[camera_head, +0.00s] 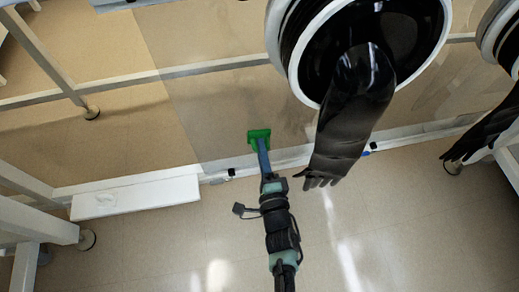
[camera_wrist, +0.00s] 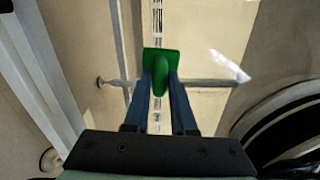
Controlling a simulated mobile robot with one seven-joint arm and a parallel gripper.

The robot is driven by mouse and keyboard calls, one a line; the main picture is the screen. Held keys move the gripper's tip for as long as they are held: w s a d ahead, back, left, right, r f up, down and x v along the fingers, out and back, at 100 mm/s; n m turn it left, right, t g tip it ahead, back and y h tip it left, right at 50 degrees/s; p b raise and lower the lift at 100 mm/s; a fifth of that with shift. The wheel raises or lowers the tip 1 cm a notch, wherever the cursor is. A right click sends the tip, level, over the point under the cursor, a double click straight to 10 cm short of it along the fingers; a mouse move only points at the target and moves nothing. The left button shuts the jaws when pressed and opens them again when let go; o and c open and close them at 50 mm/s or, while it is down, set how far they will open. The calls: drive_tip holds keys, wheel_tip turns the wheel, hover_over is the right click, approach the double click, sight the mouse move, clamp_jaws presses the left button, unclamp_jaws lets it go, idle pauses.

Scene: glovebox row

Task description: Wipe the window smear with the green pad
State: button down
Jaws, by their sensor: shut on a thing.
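The green pad (camera_head: 259,133) is at the tip of my gripper (camera_head: 263,152), near the lower edge of the clear window panel (camera_head: 215,115). In the wrist view the green pad (camera_wrist: 160,64) sits between the two blue fingers of my gripper (camera_wrist: 161,80), which are shut on it. I cannot tell whether the pad touches the window. Faint marks show on the panel, but I cannot single out the smear with certainty. A pale patch (camera_wrist: 231,66) right of the pad in the wrist view may be a smear or a reflection.
A black glove (camera_head: 350,110) hangs from a white-rimmed round port (camera_head: 285,50) just right of my gripper. Another black glove (camera_head: 488,128) hangs at the far right. A white ledge (camera_head: 135,198) lies at the left. Open floor (camera_head: 400,220) shows below.

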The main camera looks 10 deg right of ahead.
drive_tip(key=shift+s, duration=0.1)
drive_tip(key=shift+s+p, duration=1.2)
drive_tip(key=shift+s, duration=1.75)
drive_tip(key=shift+s+p, duration=0.45)
drive_tip(key=shift+s, duration=1.05)
